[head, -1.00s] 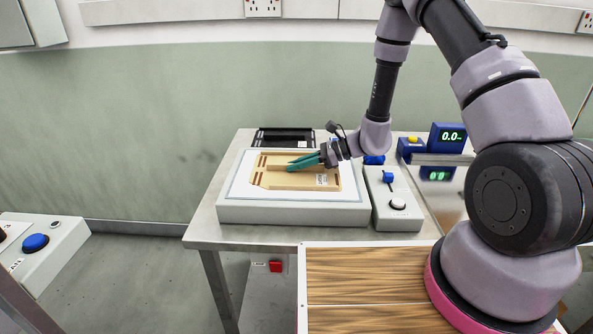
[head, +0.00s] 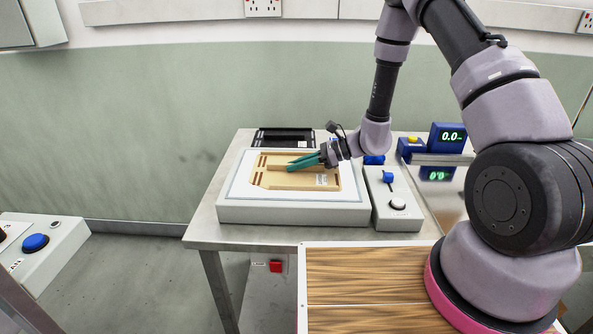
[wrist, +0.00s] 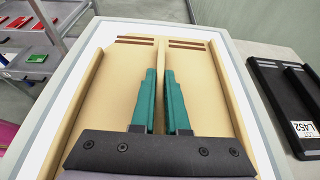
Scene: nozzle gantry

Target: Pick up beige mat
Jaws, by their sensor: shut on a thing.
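The beige mat (head: 275,180) lies flat on the white top of a light grey box (head: 290,213) on the table. It has a raised rib along its middle, raised side edges, brown slots and a small white label. It also shows in the wrist view (wrist: 108,86), filling most of the picture. My gripper (head: 304,161) is over the mat, and its green fingers are shut on the mat's middle rib. In the wrist view the fingers (wrist: 160,75) stand on either side of the rib.
A control box (head: 393,200) with a blue knob and white button stands right of the grey box. Black trays (head: 283,137) lie behind it. A blue display (head: 447,137) reads 0.0 at the right. A shelf with red and green items (wrist: 38,30) shows in the wrist view.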

